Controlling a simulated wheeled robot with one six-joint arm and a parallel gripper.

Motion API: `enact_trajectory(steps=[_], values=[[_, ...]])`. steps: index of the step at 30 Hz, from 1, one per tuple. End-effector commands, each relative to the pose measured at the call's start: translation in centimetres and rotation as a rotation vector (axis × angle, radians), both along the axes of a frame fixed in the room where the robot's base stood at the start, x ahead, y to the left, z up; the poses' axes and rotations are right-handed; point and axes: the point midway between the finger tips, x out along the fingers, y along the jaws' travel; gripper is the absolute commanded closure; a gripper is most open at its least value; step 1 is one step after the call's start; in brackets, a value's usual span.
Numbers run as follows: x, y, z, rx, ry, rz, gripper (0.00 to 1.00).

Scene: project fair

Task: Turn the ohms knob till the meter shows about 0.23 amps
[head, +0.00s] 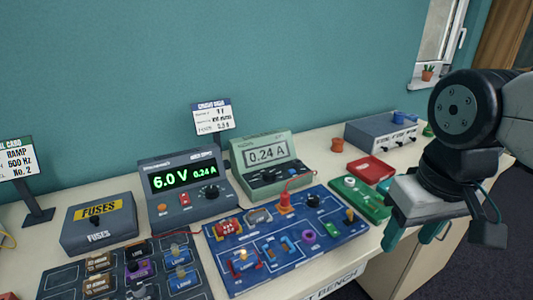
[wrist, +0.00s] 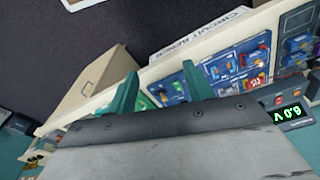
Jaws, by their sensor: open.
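The green meter (head: 267,155) stands at the back of the bench and its display reads 0.24 A. A blue circuit board (head: 270,235) lies in front of it, with a black knob (head: 313,200) near its upper right part. I cannot read any label that marks this as the ohms knob. The board also shows in the wrist view (wrist: 198,80), beyond my fingers. My gripper (head: 412,238) is open and empty, with green fingers pointing down, right of the board and apart from the knob. It also shows in the wrist view (wrist: 160,82).
A power supply (head: 180,188) left of the meter reads 6.0 V and 0.24 A. A fuse box (head: 98,222) and a second dark board (head: 75,285) are further left. A green board (head: 360,200), red tray (head: 369,169) and grey box (head: 381,130) are at right. A card (head: 212,117) stands behind.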

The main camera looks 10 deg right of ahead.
Motion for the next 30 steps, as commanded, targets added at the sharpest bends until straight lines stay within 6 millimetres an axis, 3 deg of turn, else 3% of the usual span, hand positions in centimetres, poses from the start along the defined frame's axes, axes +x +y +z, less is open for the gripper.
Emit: enact_trajectory(steps=[13,17,23,30], values=[[0.2,0.1,-0.5,0.000,0.025,0.005,0.48],[1.5,0.3,-1.4,0.000,0.101,0.014,0.48],[7.3,0.8,-2.5,-0.002,0.201,0.037,0.48],[16.4,1.9,-5.5,-0.005,0.248,0.078,0.48]])
